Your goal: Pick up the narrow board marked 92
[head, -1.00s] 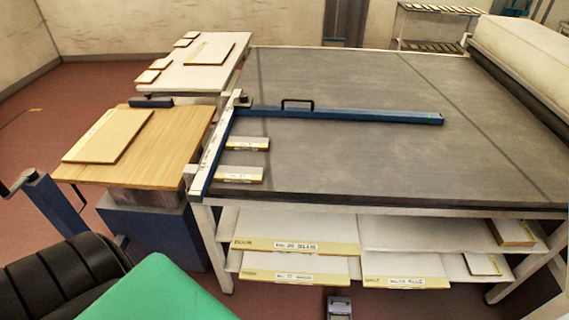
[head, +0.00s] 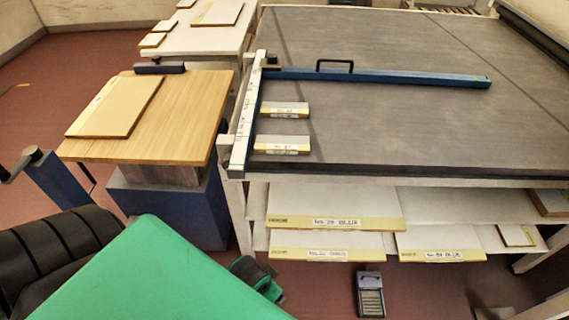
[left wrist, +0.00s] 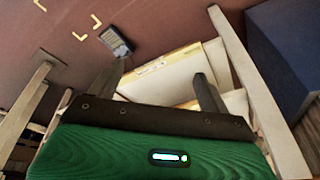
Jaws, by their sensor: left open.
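Two narrow boards with white labels lie on the dark table top near its left edge. The farther narrow board (head: 283,109) and the nearer narrow board (head: 282,143) are side by side with a gap between them. Their labels are too small to read, so I cannot tell which is marked 92. My left gripper (left wrist: 157,92) is open and empty in the left wrist view, its fingers pointing towards the boards on the lower shelf. In the head view my green left arm covers the bottom left, below and away from the narrow boards. My right gripper is not in view.
A blue straightedge (head: 400,77) with a black handle lies across the table top (head: 400,130). Wide labelled boards (head: 335,205) rest on shelves underneath. A wooden stand (head: 185,120) holds a large board (head: 115,106). A grey device (head: 370,294) is on the floor.

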